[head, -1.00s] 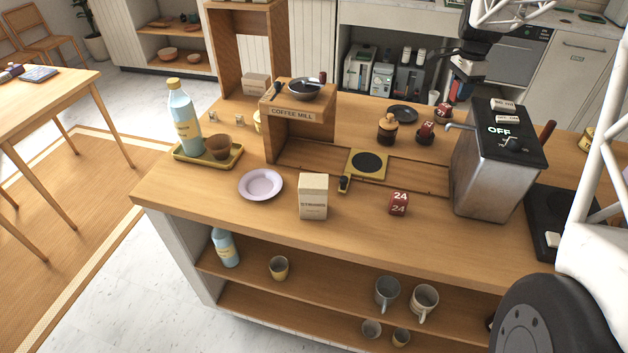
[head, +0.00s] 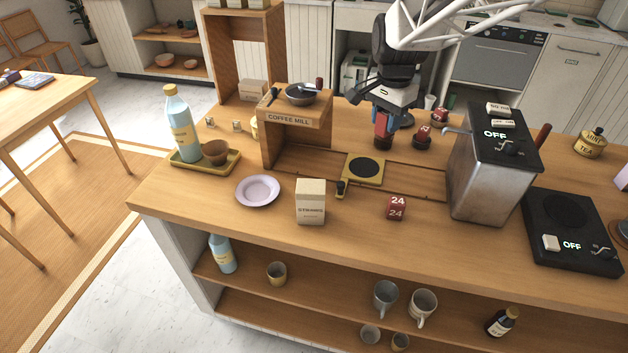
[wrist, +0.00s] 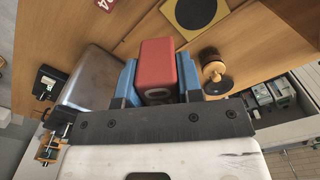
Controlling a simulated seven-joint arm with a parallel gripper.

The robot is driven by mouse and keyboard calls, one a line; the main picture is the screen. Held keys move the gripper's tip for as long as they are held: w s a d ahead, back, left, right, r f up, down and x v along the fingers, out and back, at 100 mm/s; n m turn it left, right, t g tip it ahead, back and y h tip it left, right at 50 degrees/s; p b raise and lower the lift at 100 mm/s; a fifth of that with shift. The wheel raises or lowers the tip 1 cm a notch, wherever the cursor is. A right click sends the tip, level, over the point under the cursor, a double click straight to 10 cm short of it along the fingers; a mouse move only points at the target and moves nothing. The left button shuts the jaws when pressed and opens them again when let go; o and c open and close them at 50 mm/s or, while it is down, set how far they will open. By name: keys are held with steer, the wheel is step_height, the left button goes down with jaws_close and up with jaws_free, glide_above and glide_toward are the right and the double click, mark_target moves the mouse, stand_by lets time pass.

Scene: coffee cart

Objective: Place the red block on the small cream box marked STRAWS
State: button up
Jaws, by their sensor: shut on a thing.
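A red block (head: 381,124) is held between the blue fingers of my gripper (head: 384,128), above the back middle of the cart. The wrist view shows the block (wrist: 158,62) gripped between both fingers (wrist: 158,88). The small cream STRAWS box (head: 311,203) stands upright near the front of the cart top, in front and left of my gripper. Its top looks bare. The box is not visible in the wrist view.
A red cube marked 24 (head: 397,207) sits right of the box and a lilac plate (head: 258,190) left of it. The wooden COFFEE MILL stand (head: 290,120) rises behind. A jar (wrist: 214,72) is close to my gripper. A steel machine (head: 490,165) stands right.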

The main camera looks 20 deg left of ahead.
steer(key=s+a+f+n, duration=0.1)
steer(key=s+a+n, duration=0.1)
steer(key=s, duration=1.1)
steer(key=s+a+f+n, duration=0.2)
steer(key=s+n, duration=0.2)
steer(key=s, duration=0.9)
steer(key=shift+a+n, duration=0.3)
steer(key=shift+a, duration=0.05)
steer(key=shift+f, duration=0.1)
glide_above(311, 187)
steer(key=shift+f, duration=0.7)
steer(key=shift+f, duration=1.8)
steer(key=shift+f, duration=0.1)
steer(key=o, duration=0.9)
